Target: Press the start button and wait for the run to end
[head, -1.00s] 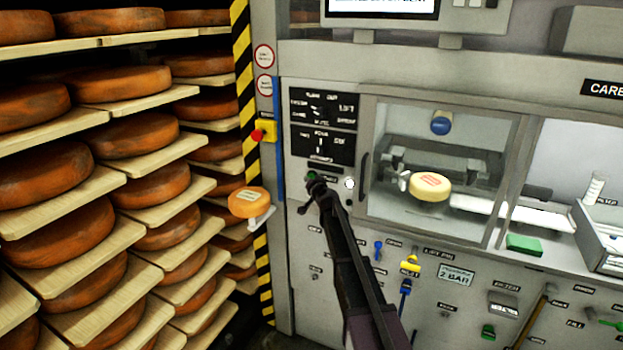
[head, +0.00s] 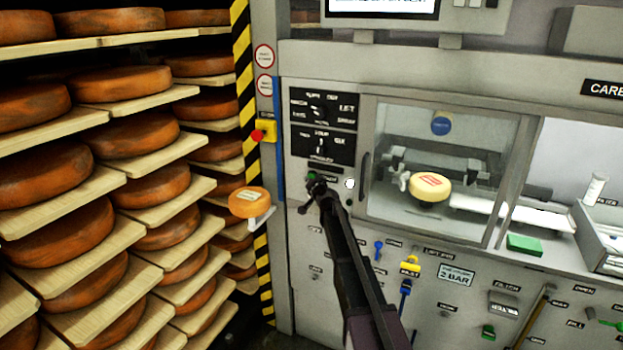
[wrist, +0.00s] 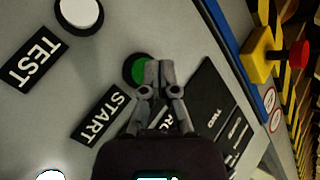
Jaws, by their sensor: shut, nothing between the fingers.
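The green start button (wrist: 137,69) sits on the grey panel beside a black START label (wrist: 101,113) in the wrist view. In the head view a bit of the green button (head: 311,177) shows just above my gripper (head: 317,188). My gripper (wrist: 153,76) is shut and empty, and its fingertips overlap the button's edge in the wrist view. I cannot tell whether they touch it. A pale yellow cheese wheel (head: 429,187) with a red label sits inside the windowed chamber.
A white button (wrist: 78,14) is next to a TEST label. A red emergency button (head: 257,135) on a yellow box is at the left. An orange cheese (head: 249,202) rests on a small bracket. Racks of cheese wheels (head: 60,233) fill the left side.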

